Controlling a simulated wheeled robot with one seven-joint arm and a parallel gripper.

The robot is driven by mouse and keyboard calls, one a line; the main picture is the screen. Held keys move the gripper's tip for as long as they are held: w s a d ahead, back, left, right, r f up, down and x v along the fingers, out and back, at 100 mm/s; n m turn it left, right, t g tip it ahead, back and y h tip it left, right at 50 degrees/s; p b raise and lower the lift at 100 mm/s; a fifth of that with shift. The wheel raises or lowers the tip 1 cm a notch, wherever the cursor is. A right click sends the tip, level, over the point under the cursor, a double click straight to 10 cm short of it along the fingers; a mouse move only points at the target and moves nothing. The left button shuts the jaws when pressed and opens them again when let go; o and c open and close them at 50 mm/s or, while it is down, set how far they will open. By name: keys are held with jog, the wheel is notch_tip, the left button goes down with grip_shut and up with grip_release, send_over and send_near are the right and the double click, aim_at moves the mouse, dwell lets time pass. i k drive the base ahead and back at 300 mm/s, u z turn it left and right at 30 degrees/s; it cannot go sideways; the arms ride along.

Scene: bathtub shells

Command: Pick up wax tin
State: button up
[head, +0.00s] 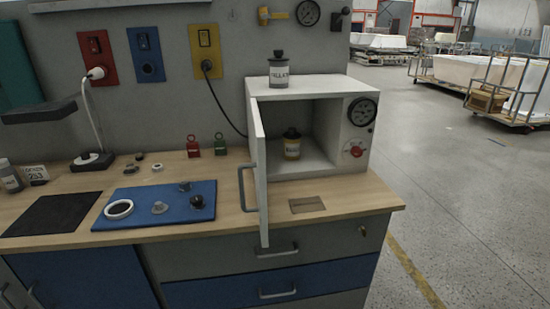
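A small dark-lidded container with a yellowish label (292,143) stands upright inside a white box-shaped cabinet (325,86), near the middle of its floor. A second dark-lidded container with a pale label (279,69) stands upright on top of the cabinet. The label print is too small to read surely, so I cannot tell which one is the wax tin. The cabinet's door (258,172) is swung open toward me on its left side. My gripper is not in view.
The open door overhangs the front edge.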

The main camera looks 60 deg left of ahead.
aim_at(291, 148)
jog(key=u, duration=1.25)
jog(key=i, duration=1.45)
